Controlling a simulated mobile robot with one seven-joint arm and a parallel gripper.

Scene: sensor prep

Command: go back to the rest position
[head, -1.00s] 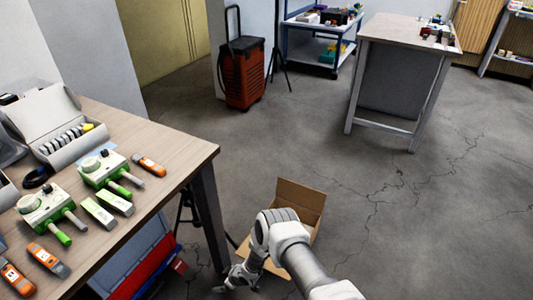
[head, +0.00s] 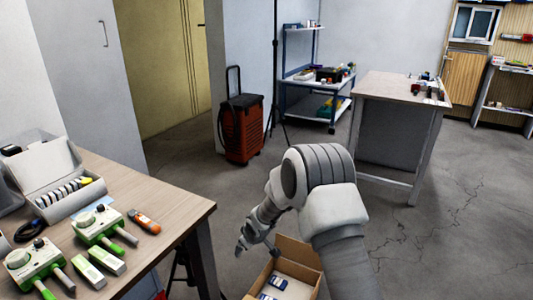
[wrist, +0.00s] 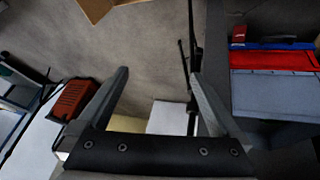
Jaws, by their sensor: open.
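My gripper (wrist: 158,88) is open in the wrist view, with nothing between its two fingers. In the head view my gripper (head: 241,246) hangs at the end of my bent arm, above and left of the open cardboard box and right of the wooden table. The box (head: 296,250) stands low in front, with blue-and-white items (head: 278,283) inside; my arm hides its right part. In the wrist view a corner of cardboard (wrist: 97,8) shows at the top edge.
The wooden table (head: 170,195) at left holds green-and-white devices (head: 100,225), an orange-and-grey device (head: 144,221) and a white case (head: 55,180). An orange wheeled case (head: 242,130), a blue cart (head: 318,95) and a grey workbench (head: 400,90) stand behind. Floor at right is clear.

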